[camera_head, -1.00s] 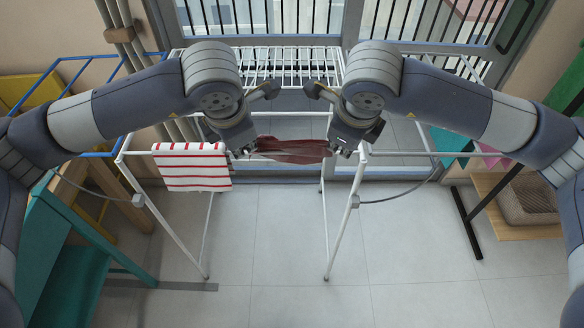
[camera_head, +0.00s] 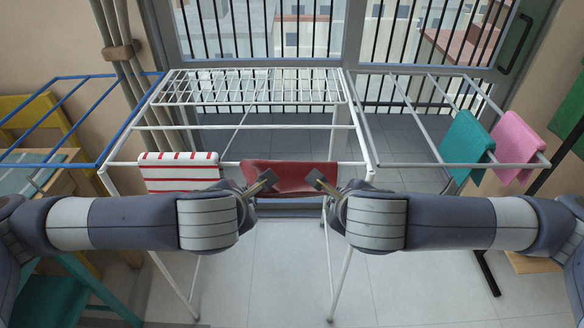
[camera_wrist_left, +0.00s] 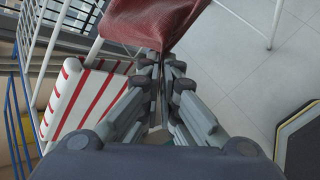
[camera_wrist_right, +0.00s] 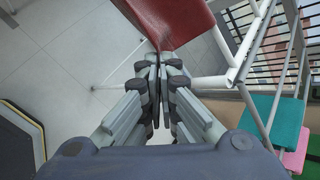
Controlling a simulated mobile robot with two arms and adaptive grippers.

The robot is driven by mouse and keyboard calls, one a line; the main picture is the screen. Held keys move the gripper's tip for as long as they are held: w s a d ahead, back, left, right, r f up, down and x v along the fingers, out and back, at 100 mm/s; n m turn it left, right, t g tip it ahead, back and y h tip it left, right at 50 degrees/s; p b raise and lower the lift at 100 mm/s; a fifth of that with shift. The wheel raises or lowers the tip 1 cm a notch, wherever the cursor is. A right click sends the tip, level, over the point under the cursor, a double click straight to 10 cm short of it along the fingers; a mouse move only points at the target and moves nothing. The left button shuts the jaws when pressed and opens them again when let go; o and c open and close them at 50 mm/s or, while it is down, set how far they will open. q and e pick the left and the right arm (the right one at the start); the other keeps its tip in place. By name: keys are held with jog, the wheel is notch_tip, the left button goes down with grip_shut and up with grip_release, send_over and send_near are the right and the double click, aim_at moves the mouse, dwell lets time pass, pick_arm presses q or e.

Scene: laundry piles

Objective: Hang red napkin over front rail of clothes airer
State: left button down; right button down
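The red napkin (camera_head: 290,176) lies across the front rail (camera_head: 232,163) of the white clothes airer, right of a red-and-white striped cloth (camera_head: 180,172). Its near part hangs down in front of the rail; its far part is hidden. In the left wrist view, my left gripper (camera_wrist_left: 161,62) is shut on a near corner of the red napkin (camera_wrist_left: 160,20), which narrows to a point at the fingertips. In the right wrist view, my right gripper (camera_wrist_right: 160,62) is likewise shut on the other near corner of the napkin (camera_wrist_right: 170,18).
A teal cloth (camera_head: 466,146) and a pink cloth (camera_head: 518,143) hang on the airer's right wing. A blue rack (camera_head: 80,118) stands at the left with a yellow chair (camera_head: 35,115) behind it. The tiled floor (camera_head: 270,275) in front is clear.

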pick_arm(q)
jog(key=shift+s, duration=0.1)
pick_arm(e)
jog(key=shift+s, duration=0.1)
pick_arm(q)
jog(key=c, duration=1.6)
grip_release()
pick_arm(e)
jog(key=c, duration=1.6)
grip_release()
pick_arm(q)
jog(key=shift+f, duration=0.1)
pick_arm(e)
jog(key=shift+f, duration=0.1)
